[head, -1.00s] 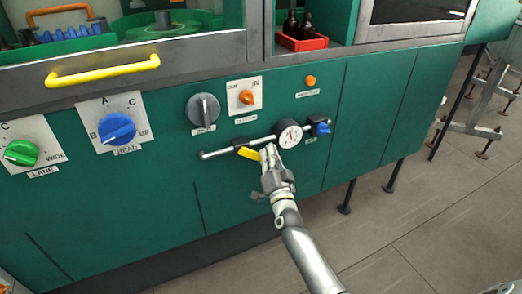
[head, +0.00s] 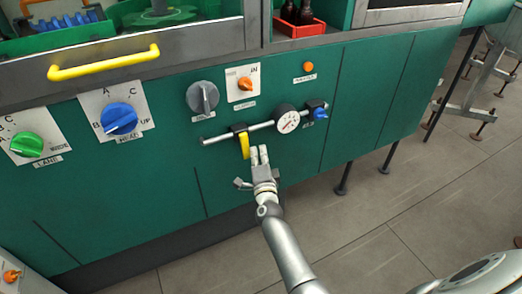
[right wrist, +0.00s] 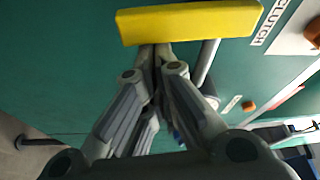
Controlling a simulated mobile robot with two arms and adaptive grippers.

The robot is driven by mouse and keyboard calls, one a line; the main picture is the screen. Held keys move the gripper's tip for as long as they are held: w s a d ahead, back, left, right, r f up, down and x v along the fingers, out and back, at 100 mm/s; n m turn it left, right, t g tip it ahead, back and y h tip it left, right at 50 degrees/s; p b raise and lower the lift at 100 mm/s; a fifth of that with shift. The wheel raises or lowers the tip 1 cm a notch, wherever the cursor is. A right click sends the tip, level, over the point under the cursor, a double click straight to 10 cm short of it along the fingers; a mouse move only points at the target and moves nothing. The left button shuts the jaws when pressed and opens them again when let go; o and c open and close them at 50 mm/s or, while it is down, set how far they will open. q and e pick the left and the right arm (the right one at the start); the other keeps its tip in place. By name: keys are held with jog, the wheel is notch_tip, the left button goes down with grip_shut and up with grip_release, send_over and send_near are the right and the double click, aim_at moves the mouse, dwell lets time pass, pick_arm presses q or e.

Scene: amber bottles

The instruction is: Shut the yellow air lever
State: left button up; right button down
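The yellow air lever (head: 244,146) hangs downward from its dark valve body, crosswise to the grey pipe (head: 262,126) on the green machine front. In the right wrist view the lever (right wrist: 190,22) is a broad yellow bar across the top, just beyond my fingertips. My right gripper (head: 259,152) is just right of the lever's lower end, below the pipe. Its fingers come together at the tips (right wrist: 155,52) with nothing seen between them. Whether they touch the lever is unclear. My left gripper is not in view.
A round gauge (head: 287,119) and a blue valve handle (head: 320,113) sit on the pipe to the right. A grey knob (head: 202,96) and an orange switch (head: 245,84) are above. Blue (head: 119,118) and green (head: 26,144) knobs are left. The panel below the pipe is clear.

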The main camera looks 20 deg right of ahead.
jog(key=shift+a+f, duration=0.25)
jog(key=shift+a, duration=0.15)
dwell(0.3)
